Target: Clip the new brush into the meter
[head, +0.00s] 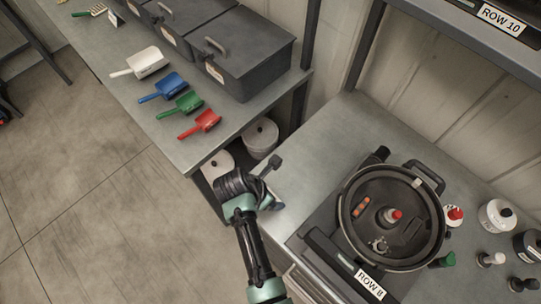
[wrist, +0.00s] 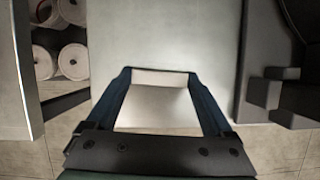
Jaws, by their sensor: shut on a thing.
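The meter (head: 346,232) is a round, dark, open housing on the right counter. Inside it are a central hub with a red knob (head: 397,215), a small orange-red piece (head: 360,206) and a small metal part (head: 378,245). My gripper (head: 275,185) is left of the meter, over the counter's left edge and apart from the meter. In the wrist view its two fingers (wrist: 160,82) stand wide apart, with a pale, flat-faced thing (wrist: 158,108) between them. I cannot tell whether that is the new brush; no other brush is clearly recognisable.
The left bench holds a red scoop (head: 200,124), other scoops and dark bins (head: 245,60). White buckets (head: 261,138) sit beneath. A shelf overhangs upper right.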

